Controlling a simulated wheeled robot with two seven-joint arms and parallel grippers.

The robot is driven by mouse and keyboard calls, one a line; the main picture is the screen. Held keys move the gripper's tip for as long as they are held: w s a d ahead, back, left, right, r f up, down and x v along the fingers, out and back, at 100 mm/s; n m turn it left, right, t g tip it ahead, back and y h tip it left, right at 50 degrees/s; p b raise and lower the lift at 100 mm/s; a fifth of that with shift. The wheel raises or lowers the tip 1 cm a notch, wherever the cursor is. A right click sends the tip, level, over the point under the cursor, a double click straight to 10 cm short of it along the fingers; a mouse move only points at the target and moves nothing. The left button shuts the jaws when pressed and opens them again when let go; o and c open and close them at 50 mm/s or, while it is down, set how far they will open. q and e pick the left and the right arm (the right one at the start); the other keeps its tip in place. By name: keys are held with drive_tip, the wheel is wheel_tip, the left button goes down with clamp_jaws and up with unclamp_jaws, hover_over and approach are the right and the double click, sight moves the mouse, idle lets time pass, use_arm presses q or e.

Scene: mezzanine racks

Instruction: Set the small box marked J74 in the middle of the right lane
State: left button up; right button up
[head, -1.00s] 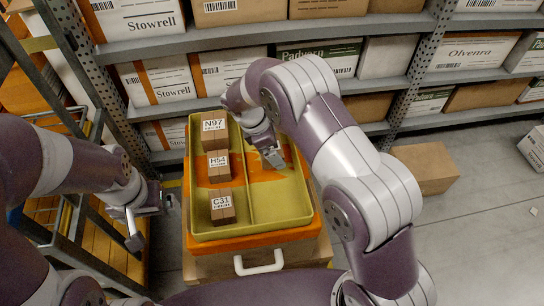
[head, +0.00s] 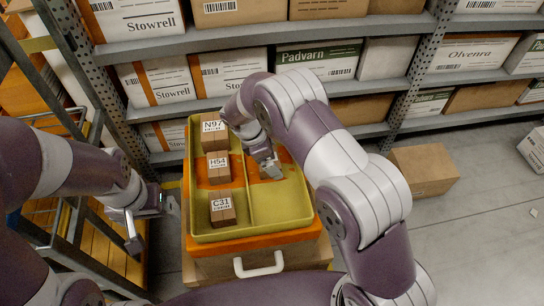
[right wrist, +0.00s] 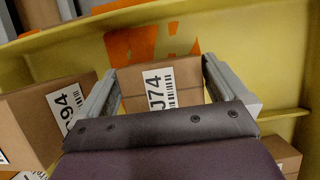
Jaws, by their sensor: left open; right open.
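The small box J74 (right wrist: 158,88) shows in the right wrist view, brown with a white label. My right gripper (right wrist: 155,90) is open, its two fingers at either side of that box. In the head view my right gripper (head: 267,164) is low over the middle of the right lane (head: 285,205); I cannot make out J74 there. The left lane of the yellow tray (head: 228,236) holds boxes N97 (head: 213,138), H54 (head: 219,174) and C31 (head: 223,215). My left gripper (head: 148,222) is open and empty, left of the tray.
Racks with cartons stand behind. A brown carton (head: 422,170) lies on the floor to the right. In the right wrist view, another labelled box (right wrist: 35,115) stands left of J74.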

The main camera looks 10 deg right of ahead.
drive_tip(key=v, duration=1.1)
drive_tip(key=w+d+r+n+t+y, duration=0.1)
drive_tip(key=w+d+r+n+t, duration=0.35)
drive_tip(key=n, duration=0.75)
drive_tip(key=w+d+r+n+t+y, duration=0.1)
drive_tip(key=w+d+r+n+t, duration=0.4)
drive_tip(key=n, duration=0.7)
drive_tip(key=s+d+f+n+g+y, duration=0.1)
drive_tip(key=s+n+g, duration=0.3)
drive_tip(key=s+n, duration=1)
drive_tip(key=s+d+f+n+g+y, duration=0.1)
drive_tip(key=s+f+n+g, duration=0.3)
drive_tip(key=s+n, duration=1.1)
drive_tip(key=shift+d+f+n+y+p, duration=0.2)
drive_tip(key=shift+d+n+y+p, duration=0.1)
drive_tip(key=shift+d+n+p, duration=0.25)
